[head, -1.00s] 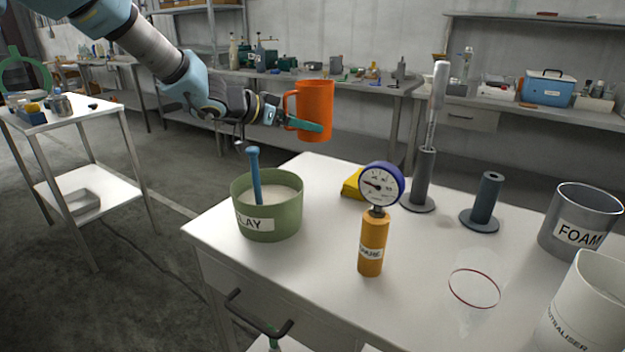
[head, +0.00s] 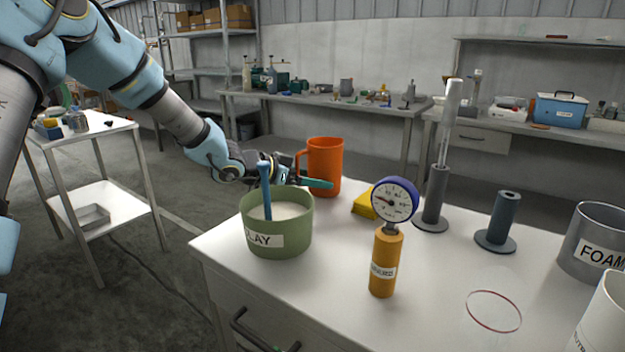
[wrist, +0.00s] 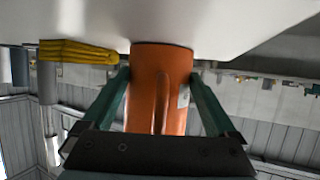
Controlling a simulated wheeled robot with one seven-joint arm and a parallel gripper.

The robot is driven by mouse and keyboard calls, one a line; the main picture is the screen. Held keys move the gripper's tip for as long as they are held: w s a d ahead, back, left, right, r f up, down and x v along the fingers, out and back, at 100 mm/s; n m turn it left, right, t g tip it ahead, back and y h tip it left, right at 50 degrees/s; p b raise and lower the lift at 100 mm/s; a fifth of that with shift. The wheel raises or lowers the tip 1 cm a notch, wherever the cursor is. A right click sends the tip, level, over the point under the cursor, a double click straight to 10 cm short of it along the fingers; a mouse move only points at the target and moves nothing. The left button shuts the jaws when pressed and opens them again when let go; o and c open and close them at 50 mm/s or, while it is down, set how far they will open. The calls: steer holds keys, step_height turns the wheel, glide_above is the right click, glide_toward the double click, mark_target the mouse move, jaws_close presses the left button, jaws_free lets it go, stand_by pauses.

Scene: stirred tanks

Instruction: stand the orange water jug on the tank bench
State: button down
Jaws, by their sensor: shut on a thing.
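The orange water jug (head: 326,160) is upright at the far left part of the white tank bench (head: 440,290), behind the green clay tub. My gripper (head: 318,183) is shut on the jug from the left, with a teal finger across its lower part. In the wrist view the jug (wrist: 160,85) sits between the two teal fingers, its handle facing the camera. The jug's base is at or very near the bench top; I cannot tell for sure whether it touches.
The green clay tub (head: 290,235) with a blue rod stands just in front of the jug. A yellow folded cloth (head: 364,204) lies to its right. A gauge on an orange cylinder (head: 384,260), two grey stands and the foam pot (head: 598,238) stand further right.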

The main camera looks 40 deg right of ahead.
jaws_free()
steer(key=shift+f, duration=0.15)
steer(key=shift+r, duration=0.25)
steer(key=v, duration=1.2)
steer(key=shift+f, duration=0.15)
steer(key=shift+w, duration=0.1)
